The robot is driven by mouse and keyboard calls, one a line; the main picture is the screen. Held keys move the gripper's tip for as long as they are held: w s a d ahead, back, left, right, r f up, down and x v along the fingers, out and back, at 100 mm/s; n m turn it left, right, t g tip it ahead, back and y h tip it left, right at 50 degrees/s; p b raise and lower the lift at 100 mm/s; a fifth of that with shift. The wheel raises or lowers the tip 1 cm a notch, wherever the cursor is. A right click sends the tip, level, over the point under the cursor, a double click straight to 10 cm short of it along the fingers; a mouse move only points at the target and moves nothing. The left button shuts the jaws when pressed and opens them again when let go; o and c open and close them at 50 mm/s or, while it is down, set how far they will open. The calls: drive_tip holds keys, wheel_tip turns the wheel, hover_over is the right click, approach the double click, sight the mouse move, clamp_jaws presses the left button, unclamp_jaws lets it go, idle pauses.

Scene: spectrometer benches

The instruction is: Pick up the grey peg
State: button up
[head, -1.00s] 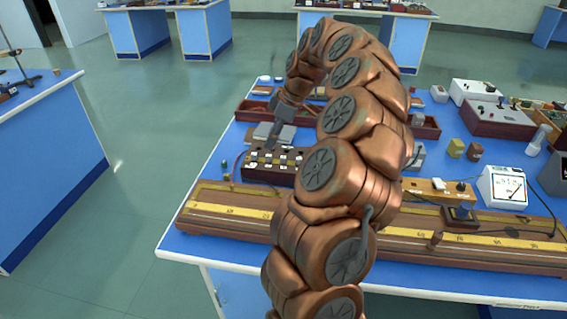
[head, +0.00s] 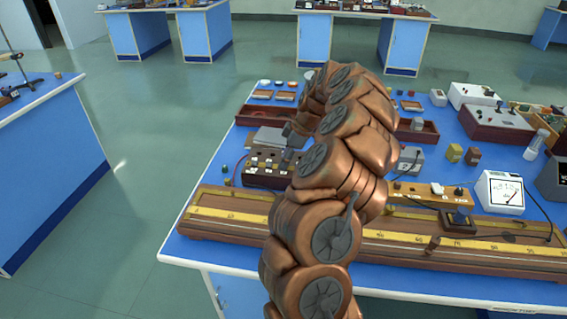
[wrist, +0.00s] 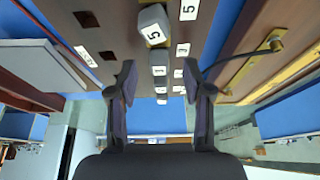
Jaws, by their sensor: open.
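In the wrist view, a grey peg (wrist: 153,22) with a rounded block-like head stands on a brown box (wrist: 120,18) with labels marked 5. More grey pegs (wrist: 159,70) stand in a row beyond it, between my fingers in the picture. My gripper (wrist: 160,78) is open, its two dark fingers apart on either side of that row. I cannot tell whether it touches any peg. In the head view the dark box (head: 262,172) with white labels sits behind the long ruler board. My arm hides the box's right part and most of the gripper.
A long wooden board with yellow scales (head: 480,250) spans the bench front. A grey flat block (head: 270,140) lies behind the dark box. A white meter (head: 502,192), an orange block (head: 430,192) and dark red trays (head: 262,116) stand around. A grey-topped block (wrist: 45,65) is close at left in the wrist view.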

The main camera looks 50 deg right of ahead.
drive_tip(key=shift+w+f, duration=0.15)
drive_tip(key=shift+f, duration=0.25)
drive_tip(key=shift+c, duration=0.3)
clamp_jaws()
drive_tip(key=shift+r, duration=0.15)
drive_tip(key=shift+r+b, duration=0.7)
drive_tip(key=shift+r, duration=0.95)
drive_tip(key=s+a+b, duration=0.1)
drive_tip(key=s+a, duration=0.1)
drive_tip(key=a, duration=0.2)
drive_tip(key=s+a+r+b, duration=0.1)
drive_tip(key=s+a, duration=0.1)
drive_tip(key=a, duration=0.3)
drive_tip(key=s+a+b, duration=0.1)
drive_tip(key=s+a, duration=0.2)
drive_tip(key=a, duration=0.1)
drive_tip(key=shift+s+a+r+b, duration=0.1)
drive_tip(key=shift+a+r+b, duration=0.05)
drive_tip(key=shift+a+b, duration=0.2)
drive_tip(key=shift+s+a+r, duration=0.1)
drive_tip(key=shift+a+r, duration=0.05)
drive_tip(key=shift+r, duration=0.65)
drive_tip(key=shift+s+a+r, duration=0.1)
drive_tip(key=shift+r, duration=0.7)
